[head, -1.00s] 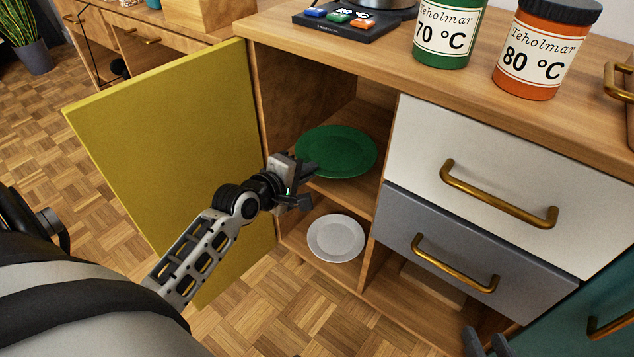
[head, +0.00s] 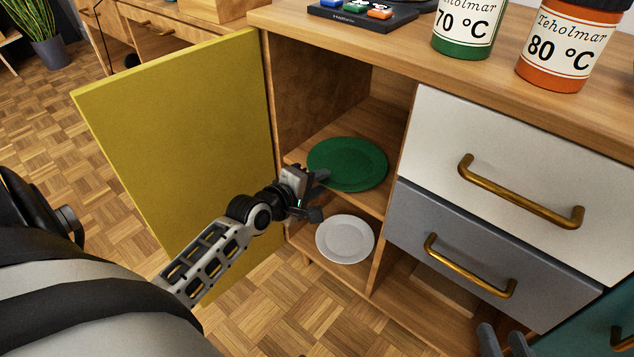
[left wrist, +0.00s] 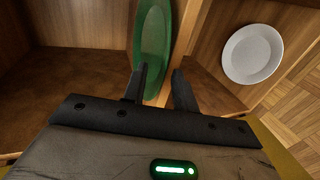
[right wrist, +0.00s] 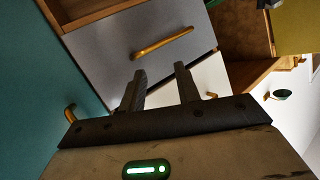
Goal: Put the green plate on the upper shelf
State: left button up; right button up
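The green plate (head: 350,162) lies on the upper shelf (head: 365,198) of the open cabinet, near its front edge. In the left wrist view the plate (left wrist: 153,45) shows nearly edge-on beyond the fingers. My left gripper (head: 319,194) is at the plate's front left rim, one finger near the plate's height and one lower. Its fingers (left wrist: 161,88) stand apart with a gap between them; whether one still touches the rim I cannot tell. My right gripper (head: 504,343) is low at the front right. Its fingers (right wrist: 160,88) are apart and empty.
A white plate (head: 345,238) lies in the lower compartment. The yellow door (head: 180,150) stands open at left. White (head: 520,150) and grey (head: 480,250) drawers with brass handles are at right. Green (head: 465,28) and orange (head: 570,50) jars stand on top.

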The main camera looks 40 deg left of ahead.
pick_arm(q)
jog(key=shift+s+r, duration=0.1)
